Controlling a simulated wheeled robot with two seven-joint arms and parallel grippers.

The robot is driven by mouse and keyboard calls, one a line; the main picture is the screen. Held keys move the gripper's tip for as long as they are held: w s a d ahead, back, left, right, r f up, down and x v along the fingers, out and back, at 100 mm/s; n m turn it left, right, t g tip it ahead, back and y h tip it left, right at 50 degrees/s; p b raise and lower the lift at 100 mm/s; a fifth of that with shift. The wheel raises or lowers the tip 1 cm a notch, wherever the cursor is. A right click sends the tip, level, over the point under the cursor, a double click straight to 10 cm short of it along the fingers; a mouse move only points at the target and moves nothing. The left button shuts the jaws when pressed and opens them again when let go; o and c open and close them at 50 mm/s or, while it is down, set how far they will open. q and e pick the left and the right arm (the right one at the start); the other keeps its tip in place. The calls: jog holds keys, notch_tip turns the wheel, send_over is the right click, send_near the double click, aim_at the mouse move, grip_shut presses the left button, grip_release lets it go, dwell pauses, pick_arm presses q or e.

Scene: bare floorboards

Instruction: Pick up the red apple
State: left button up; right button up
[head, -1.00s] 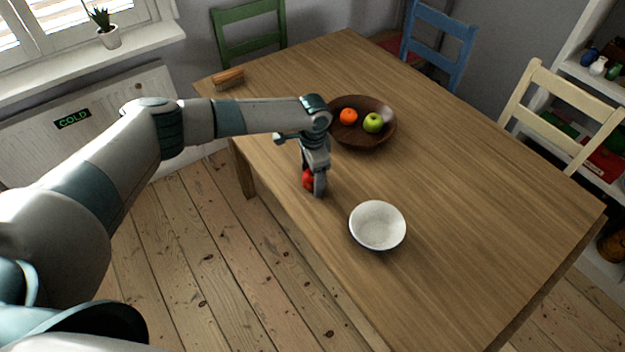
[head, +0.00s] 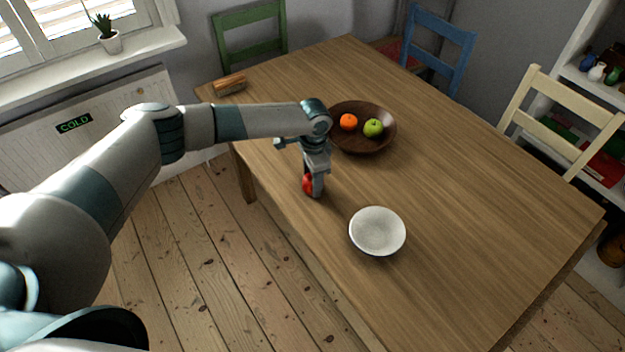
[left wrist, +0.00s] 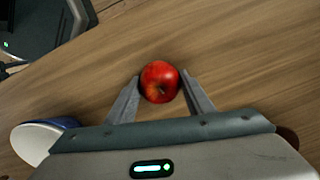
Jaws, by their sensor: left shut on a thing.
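The red apple (head: 308,185) is at the near left edge of the wooden table, partly hidden by my left gripper (head: 313,190) in the head view. In the left wrist view the apple (left wrist: 160,82) sits between the two fingertips of my left gripper (left wrist: 162,88), one finger on each side. The gripper is shut on it. I cannot tell whether the apple touches the tabletop or is just above it. My right gripper is not in view.
A white bowl (head: 377,232) stands to the right of the apple. A dark wooden bowl (head: 360,146) behind holds an orange (head: 348,122) and a green apple (head: 373,128). A brush (head: 229,84) lies at the far left corner. The table's right part (head: 500,220) is clear.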

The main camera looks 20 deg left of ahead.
pick_arm(q)
notch_tip(320, 180, up, 4)
jog(key=p, duration=0.3)
jog(key=shift+p, duration=0.35)
jog(key=w+d+r+p, duration=0.3)
jog(key=d+r, duration=0.3)
jog(key=d, duration=0.5)
jog(key=shift+d+r, duration=0.2)
jog(key=shift+r, duration=0.05)
jog(key=shift+a, duration=0.1)
